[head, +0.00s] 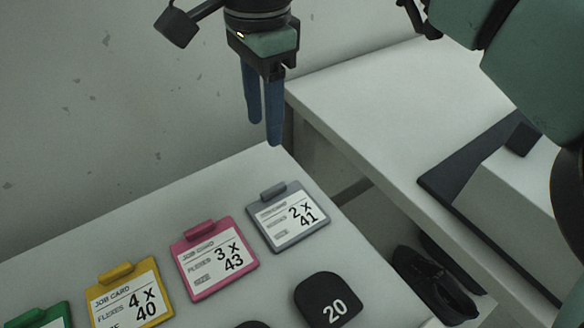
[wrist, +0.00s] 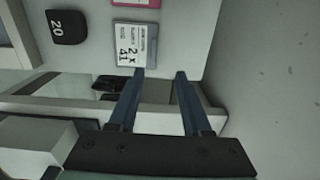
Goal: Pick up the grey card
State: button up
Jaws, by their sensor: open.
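The grey card (head: 288,217) is a grey clipboard-like job card reading "2 x 41". It lies flat on the white table at the right end of a row of cards. It also shows in the wrist view (wrist: 134,45), above and left of the fingertips. My gripper (head: 264,132) is open and empty, with two blue fingers pointing down. In the head view it hangs above the far edge of the table, above and beyond the grey card. In the wrist view my gripper (wrist: 161,75) has a clear gap between its fingers, and the card is not between them.
A pink card (head: 214,260), a yellow card (head: 129,296) and a green card (head: 45,317) lie left of the grey one. A black piece marked 20 (head: 328,299) lies in front. Another white table (head: 375,95) stands right, across a gap with dark shoes (head: 435,283).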

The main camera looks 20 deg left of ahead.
jog(key=b, duration=0.2)
send_over(277, 187)
jog(key=f, duration=0.7)
jog(key=shift+a+f, duration=0.15)
jog(key=shift+a, duration=0.1)
jog(key=f, duration=0.2)
jog(key=f+b, duration=0.2)
jog(key=f, duration=0.1)
jog(key=shift+d+f, duration=0.25)
jog(key=shift+f, duration=0.05)
jog(key=shift+r, duration=0.1)
grip_shut()
dwell(0.4)
